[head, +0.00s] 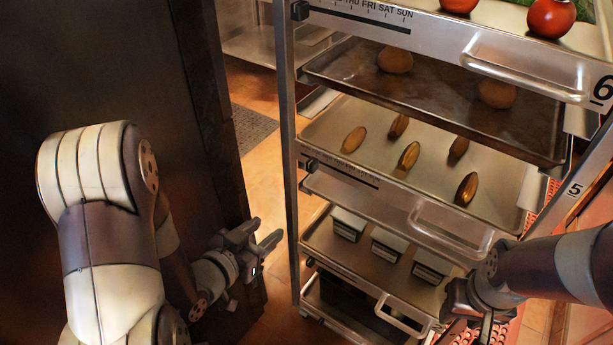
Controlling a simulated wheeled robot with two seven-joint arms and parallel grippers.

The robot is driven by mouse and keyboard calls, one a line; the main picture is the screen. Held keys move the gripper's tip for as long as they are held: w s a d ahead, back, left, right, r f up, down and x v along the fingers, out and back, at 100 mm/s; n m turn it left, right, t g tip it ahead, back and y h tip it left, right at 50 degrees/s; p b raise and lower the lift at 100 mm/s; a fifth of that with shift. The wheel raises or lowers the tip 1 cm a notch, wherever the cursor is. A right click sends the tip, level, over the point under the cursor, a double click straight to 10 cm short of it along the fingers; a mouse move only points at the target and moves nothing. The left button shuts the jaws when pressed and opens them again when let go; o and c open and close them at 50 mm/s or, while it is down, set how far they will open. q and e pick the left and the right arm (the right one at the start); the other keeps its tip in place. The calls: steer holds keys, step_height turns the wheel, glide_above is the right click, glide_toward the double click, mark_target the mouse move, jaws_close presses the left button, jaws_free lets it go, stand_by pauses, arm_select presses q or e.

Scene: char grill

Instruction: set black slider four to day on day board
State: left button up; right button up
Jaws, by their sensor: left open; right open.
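A steel rack post (290,150) carries the left ends of several day boards. The top day board (350,17) shows THU, FRI, SAT and SUN, with a black slider (300,10) at its left end. A lower day board (345,175) has another black slider (311,166) at its left end. A small dark piece (310,262) sits at the left of the tray below. No number four is readable. My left gripper (268,238) is open and empty, left of the post. My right gripper (472,330) is open near the bottom edge, its fingers partly hard to see.
Rack trays hold tomatoes (551,17), round buns (395,60), long brown items (409,155) and small boxes (388,244). Tray handles (455,232) stick out at the front. A dark wall (90,60) is at left. The floor (262,170) between wall and rack is clear.

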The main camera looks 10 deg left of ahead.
mark_target(309, 168)
arm_select(q)
step_height(309, 168, up, 7)
steer(key=w+d+t+h, duration=0.1)
steer(key=d+t+h, duration=0.1)
steer(key=t, duration=0.1)
steer(key=shift+m, duration=0.4)
steer(key=p+x, duration=0.1)
steer(key=x, duration=1.1)
steer(key=shift+w+a+f, duration=0.1)
steer(key=shift+w+a, duration=0.05)
jaws_close()
